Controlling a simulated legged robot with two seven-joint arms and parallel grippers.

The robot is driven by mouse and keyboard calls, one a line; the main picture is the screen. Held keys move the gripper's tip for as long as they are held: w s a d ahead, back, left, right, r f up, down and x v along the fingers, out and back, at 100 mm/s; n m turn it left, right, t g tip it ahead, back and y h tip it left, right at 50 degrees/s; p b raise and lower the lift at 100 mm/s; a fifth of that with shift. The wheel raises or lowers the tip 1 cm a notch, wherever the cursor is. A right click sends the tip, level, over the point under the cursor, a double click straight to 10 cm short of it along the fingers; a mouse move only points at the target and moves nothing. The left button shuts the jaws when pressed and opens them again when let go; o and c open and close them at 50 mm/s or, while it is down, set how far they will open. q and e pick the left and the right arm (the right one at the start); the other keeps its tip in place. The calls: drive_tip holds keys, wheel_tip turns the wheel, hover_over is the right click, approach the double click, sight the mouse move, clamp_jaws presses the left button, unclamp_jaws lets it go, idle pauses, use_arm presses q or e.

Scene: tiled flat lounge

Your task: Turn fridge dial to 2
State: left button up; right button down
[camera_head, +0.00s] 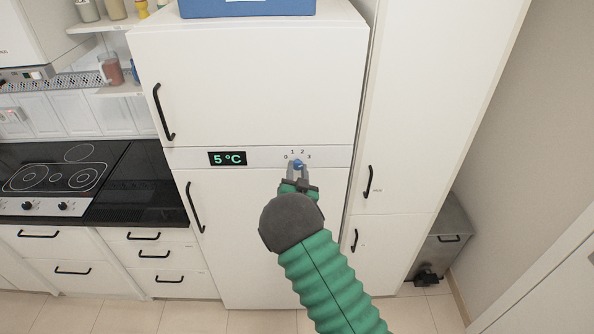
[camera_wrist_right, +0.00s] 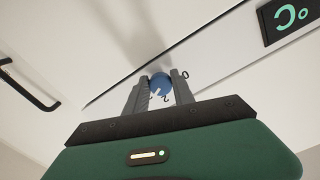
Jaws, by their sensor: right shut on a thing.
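The white fridge (camera_head: 255,80) stands straight ahead, with a blue dial (camera_head: 298,163) on the strip between its two doors. The digits 0, 1, 2 and 3 arc over the dial. In the right wrist view the dial (camera_wrist_right: 160,84) shows a white pointer mark at its lower left; that view is turned over, and I cannot tell exactly which digit it meets. My right gripper (camera_head: 297,168) is shut on the dial, one finger on each side. A black display (camera_head: 227,158) left of the dial reads 5 °C. My left gripper is not in view.
A black cooktop (camera_head: 110,185) and white drawers (camera_head: 150,255) lie to the left. A blue box (camera_head: 247,8) sits on the fridge. A tall white cabinet (camera_head: 420,110) stands close on the right, with a grey bin (camera_head: 445,235) beyond. Tiled floor is free in front.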

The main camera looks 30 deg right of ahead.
drive_tip(key=n+b, duration=0.3)
drive_tip(key=shift+f+n, duration=0.15)
drive_tip(key=shift+n, duration=0.15)
drive_tip(key=n+b, duration=0.1)
drive_tip(key=n, duration=0.2)
drive_tip(key=shift+d+b, duration=0.1)
drive_tip(key=shift+b, duration=0.2)
drive_tip(key=shift+n+b, duration=0.3)
drive_tip(key=shift+n, duration=0.6)
drive_tip(key=c, duration=1.1)
unclamp_jaws()
drive_tip(key=shift+o, duration=0.2)
